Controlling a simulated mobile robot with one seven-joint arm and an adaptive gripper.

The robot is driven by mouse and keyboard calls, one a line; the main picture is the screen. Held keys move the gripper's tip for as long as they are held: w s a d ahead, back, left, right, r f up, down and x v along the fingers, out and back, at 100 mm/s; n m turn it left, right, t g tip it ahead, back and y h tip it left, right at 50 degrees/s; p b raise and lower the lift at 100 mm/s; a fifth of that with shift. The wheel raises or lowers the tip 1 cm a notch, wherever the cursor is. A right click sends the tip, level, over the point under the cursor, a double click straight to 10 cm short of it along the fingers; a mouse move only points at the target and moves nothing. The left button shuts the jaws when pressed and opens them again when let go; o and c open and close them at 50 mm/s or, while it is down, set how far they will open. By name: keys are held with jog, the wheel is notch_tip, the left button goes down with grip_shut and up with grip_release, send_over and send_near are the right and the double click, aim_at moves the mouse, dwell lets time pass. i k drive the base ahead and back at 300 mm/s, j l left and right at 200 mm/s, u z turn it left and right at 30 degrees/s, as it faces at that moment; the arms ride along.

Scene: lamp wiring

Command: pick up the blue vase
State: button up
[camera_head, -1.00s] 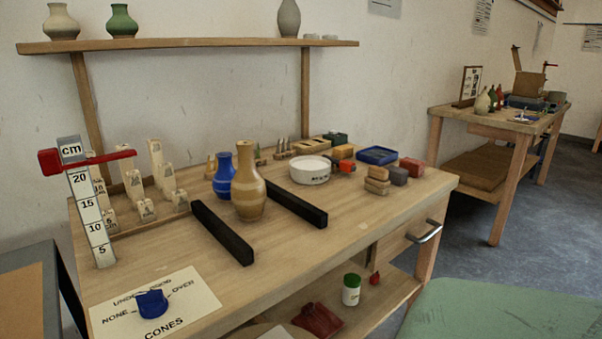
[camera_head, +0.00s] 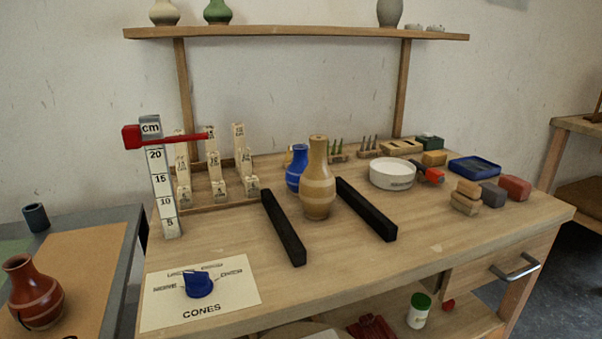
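The blue vase (camera_head: 297,169) stands upright on the wooden workbench (camera_head: 400,262), left of and partly behind a tan banded vase (camera_head: 317,184). The tan vase hides part of its right side. Its narrow neck and left side show. My gripper is not in view.
Two black bars (camera_head: 284,227) lie on the bench near the vases. A height gauge with a red arm (camera_head: 162,182) stands left. Cone stands (camera_head: 217,172) are behind it. A white bowl (camera_head: 391,174) is to the right. A red-brown vase (camera_head: 33,292) stands on the left table.

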aim_at(300, 170)
jog(key=l+u, duration=0.15)
jog(key=u, duration=0.2)
jog(key=i+l+u, duration=0.1)
jog(key=u, duration=0.3)
jog(key=l+u, duration=0.25)
jog(key=l, duration=0.4)
jog(key=k+l+u, duration=0.1)
jog(key=l+u, duration=0.15)
jog(key=l, duration=0.35)
jog(key=l+u, duration=0.1)
jog(key=l, duration=0.5)
jog(key=k+l, duration=0.15)
jog(key=l, duration=0.45)
jog(key=u, duration=0.05)
